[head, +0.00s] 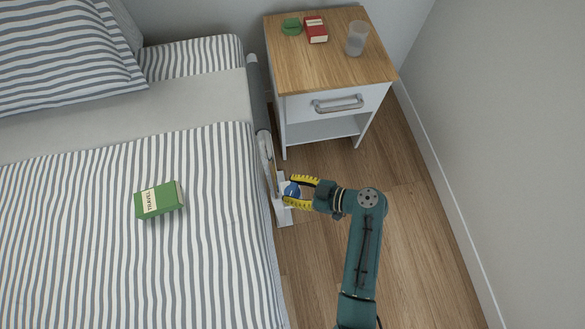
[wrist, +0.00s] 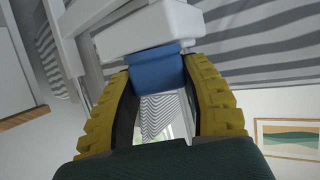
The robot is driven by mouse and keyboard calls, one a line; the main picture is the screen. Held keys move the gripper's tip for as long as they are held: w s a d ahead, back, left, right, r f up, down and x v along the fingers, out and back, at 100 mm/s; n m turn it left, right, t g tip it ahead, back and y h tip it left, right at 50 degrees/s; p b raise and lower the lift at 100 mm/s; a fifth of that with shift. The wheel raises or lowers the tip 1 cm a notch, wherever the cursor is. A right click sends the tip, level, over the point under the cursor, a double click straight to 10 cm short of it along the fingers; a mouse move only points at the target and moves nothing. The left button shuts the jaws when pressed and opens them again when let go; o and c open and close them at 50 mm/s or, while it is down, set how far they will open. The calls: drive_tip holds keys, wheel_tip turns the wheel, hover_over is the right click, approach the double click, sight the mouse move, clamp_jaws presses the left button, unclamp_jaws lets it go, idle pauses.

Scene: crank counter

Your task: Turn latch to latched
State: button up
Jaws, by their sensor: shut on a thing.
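The latch shows as a blue handle (head: 291,189) on a white mount (head: 284,214) at the side of the bed, below the bed's edge. In the wrist view the blue handle (wrist: 157,72) sits between the two yellow fingers, under a white block (wrist: 150,28). My gripper (head: 294,190) is at the handle, with one finger on each side, and is shut on it. In the wrist view my gripper (wrist: 160,88) hides parts of the handle's sides. I cannot tell the latch's position from these views.
The striped bed (head: 90,270) fills the left, with a green travel book (head: 159,200) on it. A nightstand (head: 335,72) with a drawer handle (head: 338,104) stands beyond my gripper, bearing a glass (head: 357,38), a red box (head: 315,29) and a green item (head: 291,26). Open floor (head: 410,230) lies right.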

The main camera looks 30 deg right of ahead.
drive_tip(key=shift+s+f+m+t+h+p, duration=0.1)
drive_tip(key=shift+m+t+h+p, duration=0.85)
drive_tip(key=shift+m+h, duration=0.55)
drive_tip(key=shift+f, duration=0.1)
drive_tip(key=o, duration=1.2)
drive_tip(key=shift+r, duration=0.2)
drive_tip(key=v, duration=1.1)
drive_tip(key=shift+s+d, duration=0.2)
drive_tip(key=shift+s, duration=0.2)
